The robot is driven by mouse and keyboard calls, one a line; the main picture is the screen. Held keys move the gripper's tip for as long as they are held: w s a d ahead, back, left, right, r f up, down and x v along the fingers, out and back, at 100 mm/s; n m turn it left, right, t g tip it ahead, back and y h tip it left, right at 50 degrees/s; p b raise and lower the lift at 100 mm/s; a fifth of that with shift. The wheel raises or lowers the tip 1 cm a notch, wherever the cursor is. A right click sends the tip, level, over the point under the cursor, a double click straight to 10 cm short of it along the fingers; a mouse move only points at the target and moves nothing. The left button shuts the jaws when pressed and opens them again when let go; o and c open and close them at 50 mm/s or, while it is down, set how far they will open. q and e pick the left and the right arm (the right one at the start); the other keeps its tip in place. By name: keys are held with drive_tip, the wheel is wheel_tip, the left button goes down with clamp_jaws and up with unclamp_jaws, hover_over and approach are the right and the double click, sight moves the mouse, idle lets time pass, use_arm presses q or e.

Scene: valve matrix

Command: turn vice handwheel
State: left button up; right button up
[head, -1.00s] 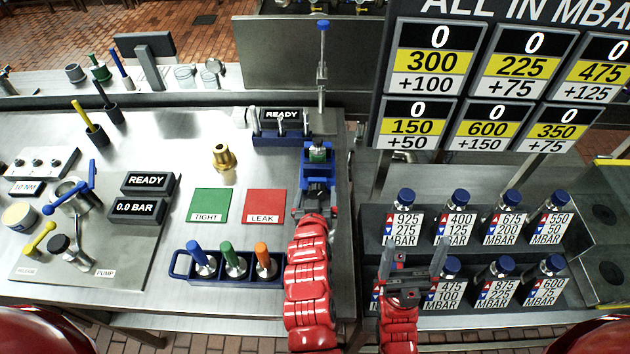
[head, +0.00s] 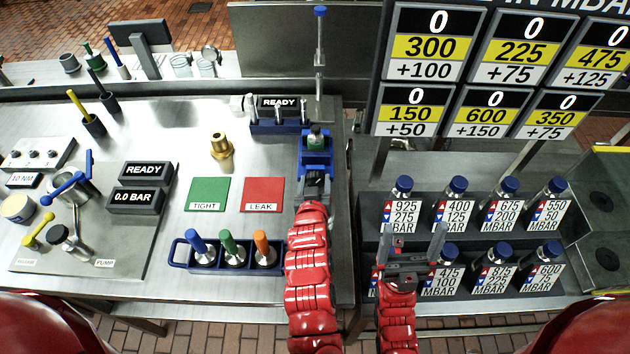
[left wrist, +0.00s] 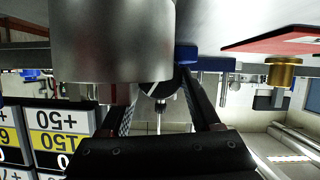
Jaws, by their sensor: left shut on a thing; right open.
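The blue vice (head: 316,146) stands at the right edge of the steel bench, with a green-topped part held in its top. Its handwheel is the dark round piece (left wrist: 160,92) in the left wrist view, at the front of the vice. My left gripper (head: 315,184) is at the front of the vice, shut on the handwheel; in the left wrist view its two fingers (left wrist: 160,100) sit on either side of the wheel. In the head view the gripper mostly hides the wheel. My right gripper (head: 408,250) is open and empty, in front of the bottle rack.
A blue rack (head: 205,262) with several coloured-handled tools lies left of my left arm. Green (head: 209,194) and red (head: 263,194) pads and a brass fitting (head: 221,147) are on the bench. Labelled blue-capped bottles (head: 457,200) stand to the right.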

use_arm(q)
drive_tip(key=shift+r+y+p, duration=0.1)
drive_tip(key=shift+y+p, duration=0.2)
drive_tip(key=shift+d+m, duration=0.15)
drive_tip(key=shift+m, duration=0.35)
drive_tip(key=m+b, duration=0.1)
drive_tip(key=y+b, duration=0.1)
drive_tip(key=b, duration=0.1)
drive_tip(key=shift+d+f+m, duration=0.15)
drive_tip(key=shift+f+m, duration=0.2)
drive_tip(key=shift+m, duration=0.05)
drive_tip(key=shift+r+m+y+b, duration=0.15)
drive_tip(key=shift+m+y+b, duration=0.2)
drive_tip(key=shift+y, duration=0.25)
drive_tip(key=o, duration=1.4)
drive_tip(key=shift+r, duration=0.1)
drive_tip(key=shift+s, duration=0.1)
